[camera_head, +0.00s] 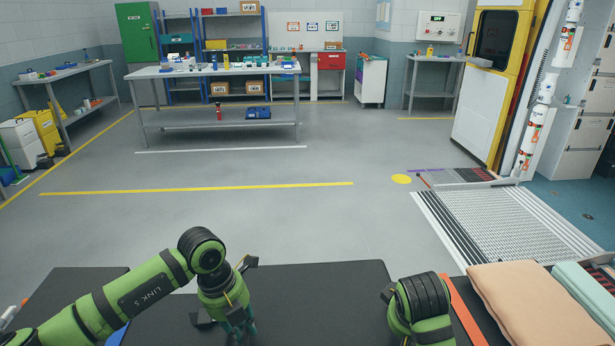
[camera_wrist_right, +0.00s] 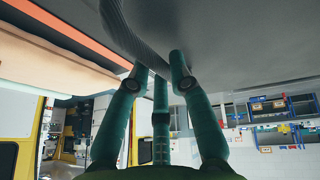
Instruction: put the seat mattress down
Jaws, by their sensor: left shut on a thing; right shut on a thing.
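The seat mattress (camera_head: 315,290) is a flat dark grey pad across the bottom middle of the head view. My left gripper (camera_head: 241,326) is over its left part, pointing down, and is shut on it. The fingertips are partly hidden. My right wrist is over its right part in the head view and hides most of the hand. In the right wrist view, my right gripper (camera_wrist_right: 158,68) is shut on the mattress, whose grey surface (camera_wrist_right: 240,40) fills the top right. I cannot tell whether the mattress touches a support below.
A folded peach blanket (camera_head: 535,300) and a mint one (camera_head: 588,290) lie at the right, beside an orange strip (camera_head: 466,312). Another dark surface (camera_head: 60,295) is at the left. Beyond are open grey floor, a metal ramp (camera_head: 515,222) and a workbench (camera_head: 220,72).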

